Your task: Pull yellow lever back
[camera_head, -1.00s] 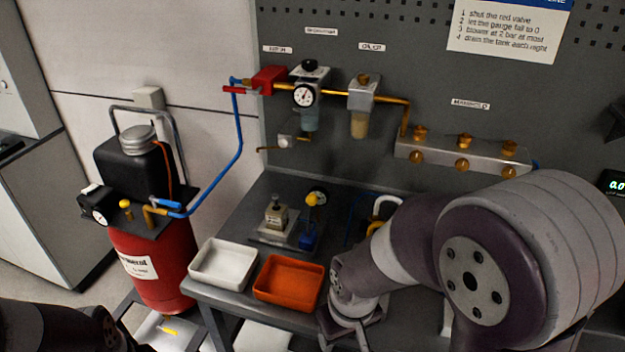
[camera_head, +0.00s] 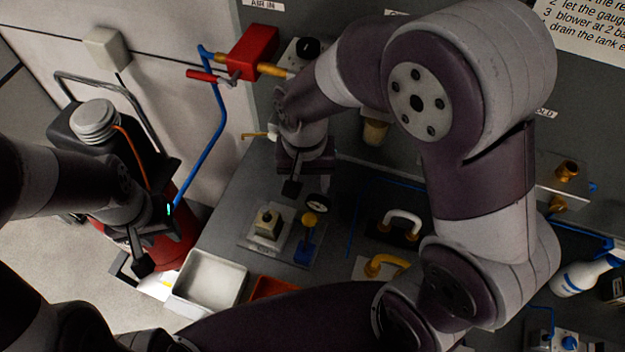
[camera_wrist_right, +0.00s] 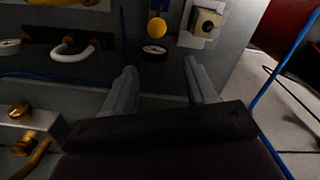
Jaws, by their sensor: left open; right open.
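The yellow lever is a yellow ball knob (camera_head: 309,219) on a small blue base (camera_head: 305,253), standing on the bench. It also shows in the right wrist view as a yellow ball (camera_wrist_right: 157,28), beyond and roughly between the fingers. My right gripper (camera_head: 292,187) is above and slightly left of the knob in the head view, apart from it. In its wrist view the right gripper (camera_wrist_right: 158,78) is open and empty. My left gripper (camera_head: 140,262) is open at the left, near the red tank and far from the lever.
A white tray (camera_head: 208,282) and a partly hidden orange tray (camera_head: 272,288) lie in front. White (camera_head: 402,222) and yellow (camera_head: 384,265) handles are to the right.

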